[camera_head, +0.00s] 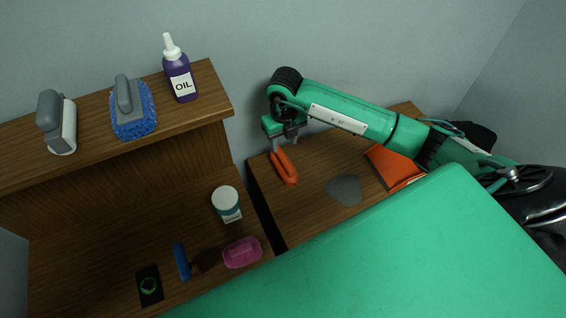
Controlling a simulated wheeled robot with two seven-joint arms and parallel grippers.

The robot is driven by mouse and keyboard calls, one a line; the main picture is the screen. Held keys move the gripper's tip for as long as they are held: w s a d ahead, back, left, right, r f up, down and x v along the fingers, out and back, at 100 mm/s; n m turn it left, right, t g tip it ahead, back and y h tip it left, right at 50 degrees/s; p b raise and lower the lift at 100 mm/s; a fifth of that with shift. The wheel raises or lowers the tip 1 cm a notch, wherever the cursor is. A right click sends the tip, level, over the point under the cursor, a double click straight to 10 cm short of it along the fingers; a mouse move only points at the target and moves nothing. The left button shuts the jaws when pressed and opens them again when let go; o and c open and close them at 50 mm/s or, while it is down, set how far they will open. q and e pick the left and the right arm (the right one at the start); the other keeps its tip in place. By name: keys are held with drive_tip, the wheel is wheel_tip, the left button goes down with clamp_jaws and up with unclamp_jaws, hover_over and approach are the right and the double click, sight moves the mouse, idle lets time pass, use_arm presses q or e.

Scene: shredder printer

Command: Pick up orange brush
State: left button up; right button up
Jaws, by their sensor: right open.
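The orange brush (285,167) lies on the wooden surface at the centre of the head view, near the back left corner of that surface. My right gripper (284,146) is just above the far end of the brush, pointing down with its fingers apart. The fingers look close to the brush, but I cannot tell whether they straddle it or touch it. My left gripper is not in view.
An orange dustpan (393,167) and a grey patch (345,190) are on the same surface. A raised shelf at left holds an oil bottle (180,75), a blue brush (132,110) and a grey-handled tool (57,122). Below are a jar (227,203) and a pink item (242,253).

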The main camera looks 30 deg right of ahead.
sight(284, 157)
wheel_tip(284, 157, down, 3)
drive_tip(key=shift+r, duration=0.15)
drive_tip(key=shift+f, duration=0.3)
drive_tip(key=shift+f+p, duration=0.6)
drive_tip(key=shift+p, duration=0.1)
wheel_tip(284, 157, down, 4)
drive_tip(key=shift+p, duration=0.65)
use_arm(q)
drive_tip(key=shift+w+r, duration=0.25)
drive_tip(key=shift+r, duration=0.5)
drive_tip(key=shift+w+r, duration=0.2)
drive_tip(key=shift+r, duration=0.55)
use_arm(e)
drive_tip(key=shift+w, duration=0.1)
drive_tip(key=c, duration=0.7)
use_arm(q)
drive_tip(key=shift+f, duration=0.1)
